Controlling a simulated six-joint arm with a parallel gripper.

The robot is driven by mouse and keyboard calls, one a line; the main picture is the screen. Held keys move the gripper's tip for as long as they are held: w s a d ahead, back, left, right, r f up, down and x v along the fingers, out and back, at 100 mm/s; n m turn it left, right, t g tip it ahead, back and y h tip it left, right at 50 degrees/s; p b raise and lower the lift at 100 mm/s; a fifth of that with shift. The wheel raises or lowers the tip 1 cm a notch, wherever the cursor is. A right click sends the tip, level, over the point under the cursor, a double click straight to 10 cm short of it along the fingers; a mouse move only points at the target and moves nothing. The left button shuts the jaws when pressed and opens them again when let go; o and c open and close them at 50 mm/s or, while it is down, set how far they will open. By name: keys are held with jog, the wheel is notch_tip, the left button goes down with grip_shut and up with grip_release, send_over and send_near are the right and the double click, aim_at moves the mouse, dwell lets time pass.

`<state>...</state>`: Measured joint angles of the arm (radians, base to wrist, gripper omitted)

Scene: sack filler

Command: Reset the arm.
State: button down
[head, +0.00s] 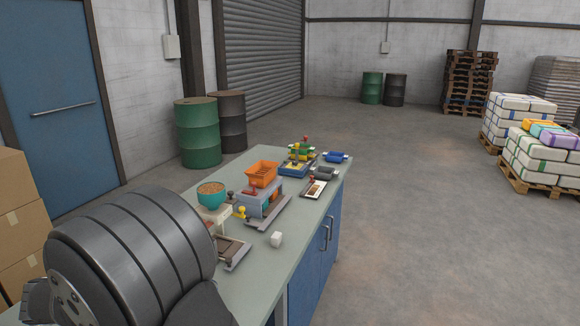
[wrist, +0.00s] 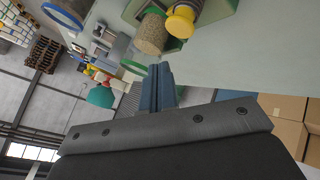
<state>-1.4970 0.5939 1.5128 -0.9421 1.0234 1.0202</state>
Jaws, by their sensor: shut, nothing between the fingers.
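In the wrist view, the two blue-grey fingers of my gripper (wrist: 154,84) are together, with nothing between them. The dark gripper body fills the bottom of that view, and the view is strongly tilted. In the head view, my dark grey arm fills the lower left, and I cannot make out the fingertips there. The grey-green bench top (head: 318,191) runs away from me to the right of my arm.
Cardboard boxes (head: 25,215) stand left of my arm. Drums (head: 197,135) stand behind the bench. Sack pallets (head: 545,160) stand far right; open floor lies between.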

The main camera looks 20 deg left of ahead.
notch_tip(320, 180, up, 6)
dwell(0.5)
